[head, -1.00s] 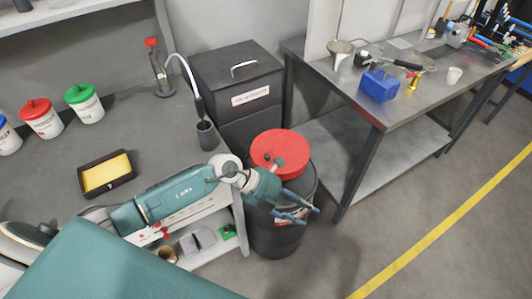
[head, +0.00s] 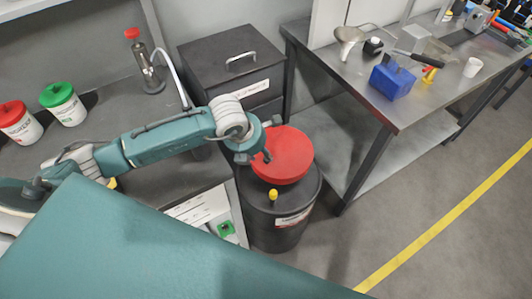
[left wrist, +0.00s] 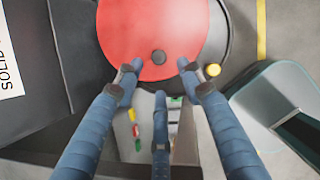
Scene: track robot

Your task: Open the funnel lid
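The red round funnel lid (head: 288,158) sits on top of a black drum (head: 272,228) in the head view and looks closed. In the left wrist view the lid (left wrist: 180,25) fills the top middle, with a dark round knob (left wrist: 158,57) near its edge. My left gripper (head: 267,140) is at the left edge of the lid in the head view. In the left wrist view its blue fingers (left wrist: 160,72) are spread, with the knob between and just beyond the tips. Nothing is held. Whether a finger touches the lid cannot be told. My right gripper is not in view.
A yellow cap (head: 273,194) stands on the drum's front rim. A black bin (head: 230,62) is behind the drum. A metal table (head: 415,112) with a blue box (head: 392,80) stands to the right. A grey bench (head: 110,130) is left. The floor at right is clear.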

